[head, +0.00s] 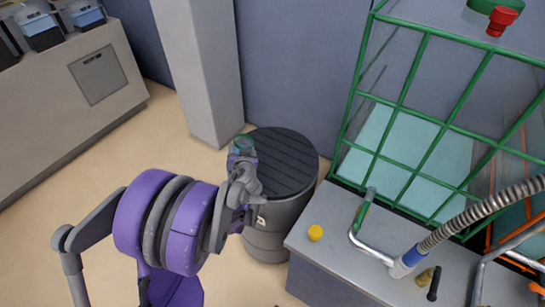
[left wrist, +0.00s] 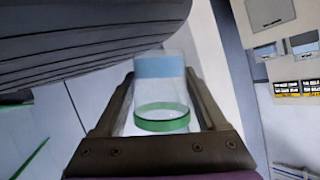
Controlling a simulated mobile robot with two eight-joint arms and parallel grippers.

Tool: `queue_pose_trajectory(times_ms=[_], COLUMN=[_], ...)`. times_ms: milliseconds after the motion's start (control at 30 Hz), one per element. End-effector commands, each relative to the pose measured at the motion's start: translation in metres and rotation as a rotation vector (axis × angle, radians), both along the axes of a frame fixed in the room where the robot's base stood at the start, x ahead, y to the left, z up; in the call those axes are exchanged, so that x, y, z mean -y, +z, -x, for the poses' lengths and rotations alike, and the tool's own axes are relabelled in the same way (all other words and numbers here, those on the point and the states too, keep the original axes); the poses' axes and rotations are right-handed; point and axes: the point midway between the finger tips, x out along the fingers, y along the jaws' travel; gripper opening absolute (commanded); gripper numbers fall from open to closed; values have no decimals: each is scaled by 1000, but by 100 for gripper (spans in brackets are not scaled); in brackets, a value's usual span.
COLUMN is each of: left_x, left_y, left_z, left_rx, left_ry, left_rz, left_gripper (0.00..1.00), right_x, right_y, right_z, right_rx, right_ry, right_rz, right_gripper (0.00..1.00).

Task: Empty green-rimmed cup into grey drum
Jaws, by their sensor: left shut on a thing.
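My left gripper (head: 242,158) is shut on the clear green-rimmed cup (head: 241,144), at the left edge of the grey drum's top. The left wrist view shows the cup (left wrist: 160,92) between the fingers of the gripper (left wrist: 160,95), with the green ring near the palm and a pale blue band at the far end. I cannot tell whether the blue is liquid or part of the cup. The grey drum (head: 285,160) has a dark ribbed top, and my arm hides part of its left side. Its ribbed top (left wrist: 75,45) also fills the upper left of the left wrist view. My right gripper is out of view.
A grey bench (head: 335,262) stands right of the drum, with a yellow knob (head: 315,232), a metal pipe and a ribbed hose (head: 480,215). A green cage (head: 430,125) rises behind it. A pale pillar (head: 200,70) stands behind the drum's left side. Floor is clear at left.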

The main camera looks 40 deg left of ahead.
Motion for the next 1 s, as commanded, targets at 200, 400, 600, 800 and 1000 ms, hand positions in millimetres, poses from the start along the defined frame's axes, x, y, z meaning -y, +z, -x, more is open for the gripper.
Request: queue_pose_trajectory(times_ms=[200,400,600,800,1000], left_x=[6,11,15,16,17], left_y=[0,-6,-1,-1,1], left_z=[-8,-14,-19,-20,-22], left_rx=[-85,-164,-231,-253,-273], left_ry=[-3,-3,-2,-1,-2], left_rz=[-67,-130,-186,-201,-217], left_gripper=[15,15,15,15,15], right_x=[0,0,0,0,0], right_y=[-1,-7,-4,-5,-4], right_z=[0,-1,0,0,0], right_rx=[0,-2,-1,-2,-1], right_ry=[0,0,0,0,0], right_rz=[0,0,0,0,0], right_gripper=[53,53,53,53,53])
